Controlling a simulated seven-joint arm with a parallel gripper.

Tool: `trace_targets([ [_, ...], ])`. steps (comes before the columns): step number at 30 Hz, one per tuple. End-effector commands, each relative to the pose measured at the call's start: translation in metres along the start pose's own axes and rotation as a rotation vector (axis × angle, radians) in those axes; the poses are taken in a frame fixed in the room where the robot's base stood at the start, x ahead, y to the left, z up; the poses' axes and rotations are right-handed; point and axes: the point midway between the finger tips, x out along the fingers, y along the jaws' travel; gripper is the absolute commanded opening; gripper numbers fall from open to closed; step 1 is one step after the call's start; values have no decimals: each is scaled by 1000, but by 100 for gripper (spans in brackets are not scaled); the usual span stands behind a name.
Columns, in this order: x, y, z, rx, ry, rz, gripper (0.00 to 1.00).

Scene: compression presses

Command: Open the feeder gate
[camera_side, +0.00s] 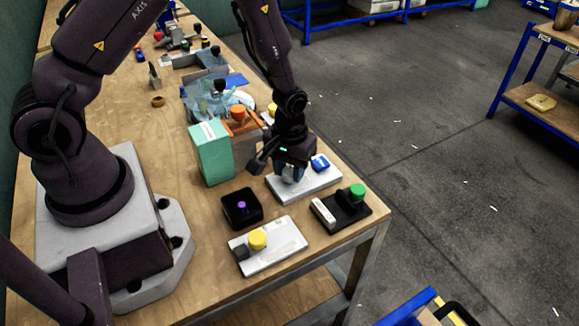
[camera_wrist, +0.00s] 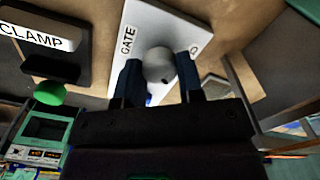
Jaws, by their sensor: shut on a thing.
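The gate control is a white plate marked GATE (camera_wrist: 172,22), lying on the wooden bench; it also shows in the side view (camera_side: 308,190). A pale grey round knob (camera_wrist: 158,64) on this plate sits between my two dark blue fingers. My gripper (camera_side: 287,172) points down over the left part of the plate and is shut on the knob. In the side view the knob is mostly hidden by my fingers.
A black CLAMP base (camera_wrist: 45,40) with a green knob (camera_side: 357,190) stands just right of the gate plate in the side view. A black box with a purple button (camera_side: 241,208), a white plate with a yellow knob (camera_side: 257,239) and a green box (camera_side: 212,155) are close by.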

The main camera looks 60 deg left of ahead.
Motion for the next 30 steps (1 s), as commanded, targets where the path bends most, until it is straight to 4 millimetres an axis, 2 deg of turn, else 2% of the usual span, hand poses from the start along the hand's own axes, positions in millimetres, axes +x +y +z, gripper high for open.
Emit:
trace_targets([
  [18,-1,2,0,572,1,1,11],
  [30,-1,2,0,807,2,0,11],
])
